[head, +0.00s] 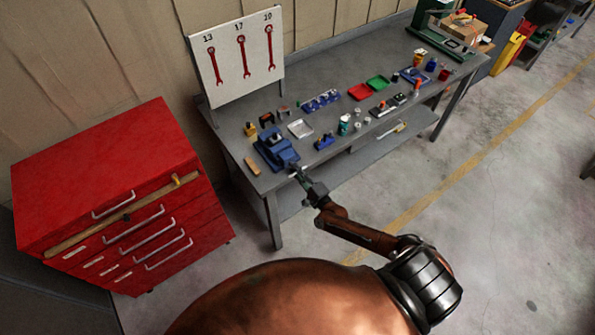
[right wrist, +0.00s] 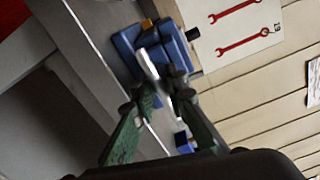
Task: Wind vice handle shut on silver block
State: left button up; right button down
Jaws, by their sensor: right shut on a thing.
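The blue vice (head: 274,150) stands on the near left part of the grey workbench, and it also shows in the right wrist view (right wrist: 172,44). Its pale handle bar (right wrist: 148,64) sticks out at the front, by the bench's near edge. My right gripper (head: 297,172) is at the front of the vice, shut on this handle. Its green fingers (right wrist: 160,90) show in the right wrist view and cover part of the bar. The silver block is too small to tell clearly at the vice jaws. My left gripper is not in view.
A wooden piece (head: 252,166) lies left of the vice, and a silver tray (head: 300,128) lies behind it to the right. A blue holder (head: 325,141) is close on the right. The red drawer cabinet (head: 110,180) stands left of the bench. The floor in front is clear.

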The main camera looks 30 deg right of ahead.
jog(key=shift+d, duration=0.15)
jog(key=shift+n, duration=0.3)
jog(key=n, duration=0.5)
jog(key=shift+f, duration=0.1)
jog(key=n, duration=0.5)
jog(key=shift+n, duration=0.4)
jog(key=n, duration=0.4)
jog(key=shift+n+b, duration=0.35)
jog(key=shift+n, duration=1.65)
jog(key=c, duration=1.9)
grip_release()
jog(key=shift+c, duration=0.2)
